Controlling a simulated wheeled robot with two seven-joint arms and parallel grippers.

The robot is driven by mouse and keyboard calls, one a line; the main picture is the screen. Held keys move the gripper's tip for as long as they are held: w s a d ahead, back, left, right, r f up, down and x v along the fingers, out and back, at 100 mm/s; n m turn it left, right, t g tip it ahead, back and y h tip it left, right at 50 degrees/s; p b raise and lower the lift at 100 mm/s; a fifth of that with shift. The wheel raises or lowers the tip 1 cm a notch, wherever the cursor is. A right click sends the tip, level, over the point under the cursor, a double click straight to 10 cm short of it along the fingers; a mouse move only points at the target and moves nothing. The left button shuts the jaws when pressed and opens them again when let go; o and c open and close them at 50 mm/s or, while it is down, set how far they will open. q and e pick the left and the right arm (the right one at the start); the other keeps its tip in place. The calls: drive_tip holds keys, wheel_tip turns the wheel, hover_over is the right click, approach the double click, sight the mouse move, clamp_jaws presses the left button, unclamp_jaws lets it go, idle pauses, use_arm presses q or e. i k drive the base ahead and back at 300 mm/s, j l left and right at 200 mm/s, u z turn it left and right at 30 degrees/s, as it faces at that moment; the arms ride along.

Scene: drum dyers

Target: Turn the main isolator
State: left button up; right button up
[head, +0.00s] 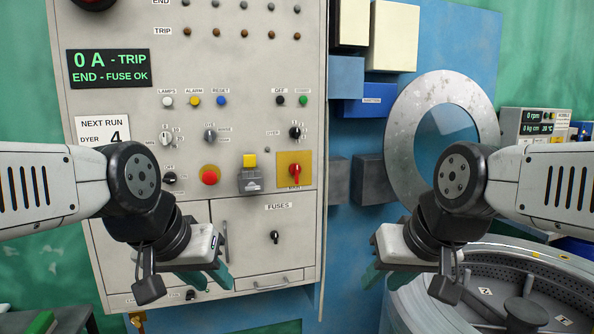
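The main isolator is a red rotary handle (294,171) on a yellow plate at the lower right of the grey control panel (240,130). Its handle points roughly upright, and the small label under it is hard to read. My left gripper (205,279) is in front of the panel's lower part, left of and below the isolator. Its teal-padded fingers are apart with nothing between them. My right gripper (386,279) is right of and below the isolator, beyond the panel's right edge, also open and empty. Neither gripper touches the isolator.
A red push button (209,174) and a yellow-topped switch (249,162) sit left of the isolator. A black fuses knob (275,237) is below. The display (108,68) reads "0 A - TRIP, END - FUSE OK". A drum (535,280) stands at the lower right.

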sight(295, 169)
drive_tip(key=i+j+z, duration=0.1)
drive_tip(key=i+j, duration=0.15)
drive_tip(key=i, duration=0.25)
drive_tip(key=i+j+z, duration=0.1)
drive_tip(key=i+j, duration=0.15)
drive_tip(key=i, duration=0.2)
drive_tip(key=k+l+z, duration=0.4)
